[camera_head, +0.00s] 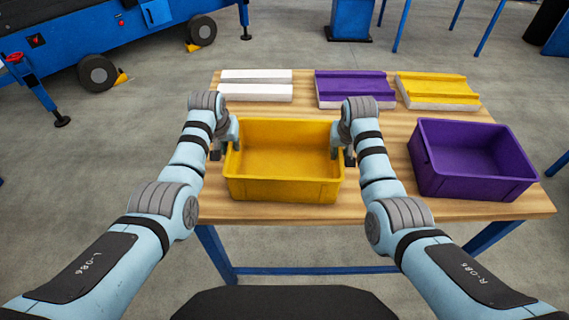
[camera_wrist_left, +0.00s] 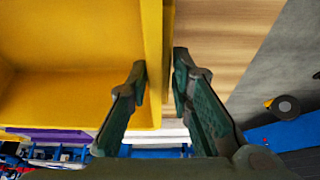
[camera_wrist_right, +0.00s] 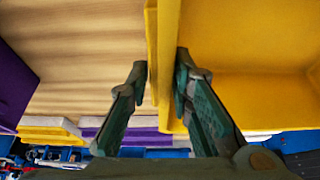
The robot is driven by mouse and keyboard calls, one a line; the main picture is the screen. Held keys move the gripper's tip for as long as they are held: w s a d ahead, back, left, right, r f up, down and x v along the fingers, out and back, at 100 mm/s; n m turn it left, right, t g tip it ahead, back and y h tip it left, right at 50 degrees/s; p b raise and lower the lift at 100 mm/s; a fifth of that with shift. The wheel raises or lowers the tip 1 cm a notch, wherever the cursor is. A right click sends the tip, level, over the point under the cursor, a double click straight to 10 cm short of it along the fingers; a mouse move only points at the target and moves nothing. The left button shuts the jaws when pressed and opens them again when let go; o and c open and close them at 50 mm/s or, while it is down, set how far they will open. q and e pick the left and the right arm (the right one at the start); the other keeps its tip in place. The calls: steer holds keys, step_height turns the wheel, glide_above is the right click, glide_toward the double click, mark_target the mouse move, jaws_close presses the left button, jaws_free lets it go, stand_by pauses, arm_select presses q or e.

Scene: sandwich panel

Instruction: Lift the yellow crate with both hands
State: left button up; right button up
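The yellow crate (camera_head: 284,190) sits upright and empty on the wooden table, between my two arms. My left gripper (camera_head: 226,150) is at the crate's left wall, one finger inside and one outside. In the left wrist view the wall (camera_wrist_left: 153,40) runs between the spread fingers (camera_wrist_left: 159,70). My right gripper (camera_head: 342,155) straddles the right wall in the same way. In the right wrist view that wall (camera_wrist_right: 165,40) lies between the spread fingers (camera_wrist_right: 161,70). Both grippers look open, with the fingers apart around the walls.
A purple crate (camera_head: 470,187) stands on the table (camera_head: 385,207) to the right of my right arm. White panels (camera_head: 255,93), a purple panel (camera_head: 354,87) and a yellow panel (camera_head: 437,90) lie along the back edge. Bare wood shows around the yellow crate.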

arm_select(q)
jaws_close()
arm_select(e)
jaws_close()
